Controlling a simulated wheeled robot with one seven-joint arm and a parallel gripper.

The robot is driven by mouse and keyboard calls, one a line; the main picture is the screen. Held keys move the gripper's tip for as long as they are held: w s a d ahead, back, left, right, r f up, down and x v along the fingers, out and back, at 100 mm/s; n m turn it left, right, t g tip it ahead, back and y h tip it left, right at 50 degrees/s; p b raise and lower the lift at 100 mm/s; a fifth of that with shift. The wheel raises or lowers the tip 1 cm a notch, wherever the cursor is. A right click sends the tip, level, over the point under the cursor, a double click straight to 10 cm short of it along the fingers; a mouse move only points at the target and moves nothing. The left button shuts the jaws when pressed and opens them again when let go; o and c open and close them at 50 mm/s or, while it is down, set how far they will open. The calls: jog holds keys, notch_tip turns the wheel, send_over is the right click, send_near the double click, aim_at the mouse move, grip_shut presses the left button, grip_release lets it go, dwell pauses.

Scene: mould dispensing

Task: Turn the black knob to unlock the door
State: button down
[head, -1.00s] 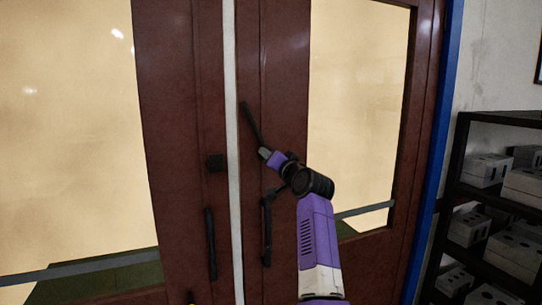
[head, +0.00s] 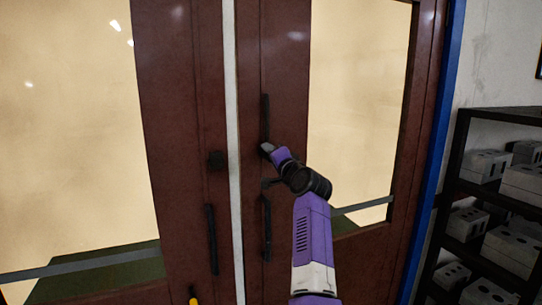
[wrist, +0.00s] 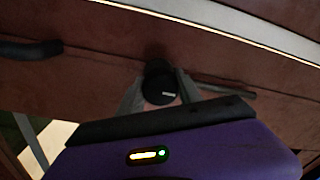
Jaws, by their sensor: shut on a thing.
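The black knob (wrist: 160,82) shows in the wrist view as a round dark cap with a small light mark. It stands out from the brown right door (head: 282,60). My gripper (wrist: 158,90) is shut on it, with one grey finger on each side. In the head view my gripper (head: 266,150) is at the right door, just right of the white strip (head: 233,130), and hides the knob. A dark bar (head: 265,115) stands upright above the fingers; I cannot tell what it belongs to. The left door (head: 180,90) is beside it; both look closed.
A black handle (head: 266,225) is below my gripper on the right door. The left door has another handle (head: 212,238) and a small black block (head: 216,160). A black shelf (head: 462,160) with grey blocks stands at the right, by the wall.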

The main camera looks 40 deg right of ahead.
jog(key=c, duration=0.8)
grip_release()
jog(key=shift+s+a+f, duration=0.1)
jog(key=shift+s+a, duration=0.05)
jog(key=shift+s, duration=0.3)
jog(key=b+v, duration=0.2)
jog(key=v, duration=0.5)
jog(key=shift+w, duration=0.1)
